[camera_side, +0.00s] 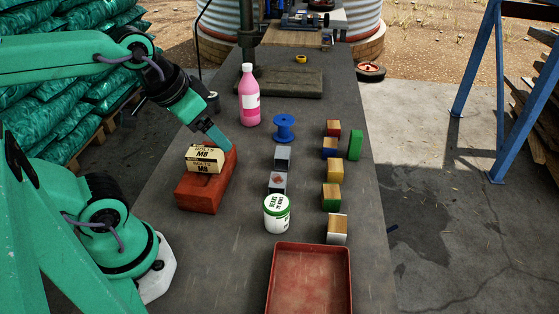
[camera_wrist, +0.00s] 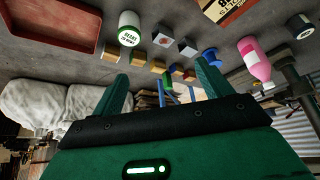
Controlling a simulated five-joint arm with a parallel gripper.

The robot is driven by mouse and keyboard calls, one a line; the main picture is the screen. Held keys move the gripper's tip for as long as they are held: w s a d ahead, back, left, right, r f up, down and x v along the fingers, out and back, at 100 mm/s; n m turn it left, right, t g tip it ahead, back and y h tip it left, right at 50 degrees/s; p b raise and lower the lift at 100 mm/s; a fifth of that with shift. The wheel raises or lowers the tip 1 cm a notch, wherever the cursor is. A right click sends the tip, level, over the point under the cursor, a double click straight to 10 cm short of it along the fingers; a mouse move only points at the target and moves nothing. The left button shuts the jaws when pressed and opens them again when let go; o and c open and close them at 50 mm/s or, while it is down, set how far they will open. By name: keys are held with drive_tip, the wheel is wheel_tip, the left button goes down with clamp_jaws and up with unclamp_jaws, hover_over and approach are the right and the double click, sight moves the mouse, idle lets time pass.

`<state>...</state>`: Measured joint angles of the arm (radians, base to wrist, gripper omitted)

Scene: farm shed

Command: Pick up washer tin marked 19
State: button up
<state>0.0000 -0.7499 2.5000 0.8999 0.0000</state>
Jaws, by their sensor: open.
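No tin with a readable 19 shows. A short dark tin (camera_wrist: 300,25) with a pale label stands at the upper right of the wrist view, beyond the pink bottle; its marking is too small to read. In the side view a dark round shape (camera_side: 212,101), partly behind my arm, looks like the same tin. My gripper (camera_side: 220,140) hangs above the work surface beside the cream M8 box. In the wrist view my gripper (camera_wrist: 163,85) has its fingers spread, with nothing between them.
The M8 box (camera_side: 206,158) sits on a red block (camera_side: 205,193). A pink bottle (camera_side: 249,97), blue spool (camera_side: 284,127), grey cubes (camera_side: 282,157), green-lidded white tin (camera_side: 276,213) and several coloured blocks (camera_side: 335,171) stand on the bench. A red tray (camera_side: 310,246) lies at the near end.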

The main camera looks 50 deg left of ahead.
drive_tip(key=w+a+r+g, duration=0.1)
drive_tip(key=w+a+r, duration=0.25)
drive_tip(key=w, duration=0.25)
drive_tip(key=w+a+r+g, duration=0.1)
drive_tip(key=w+a+r, duration=0.25)
drive_tip(key=w, duration=0.25)
drive_tip(key=w+a+y, duration=0.1)
drive_tip(key=w+a, duration=0.5)
drive_tip(key=g+h, duration=0.1)
drive_tip(key=g, duration=0.3)
approach(212, 95)
drive_tip(key=shift+n, duration=0.3)
wheel_tip(212, 95, down, 5)
drive_tip(key=shift+f, duration=0.1)
drive_tip(key=shift+s+a+f, duration=0.15)
drive_tip(key=shift+f, duration=0.1)
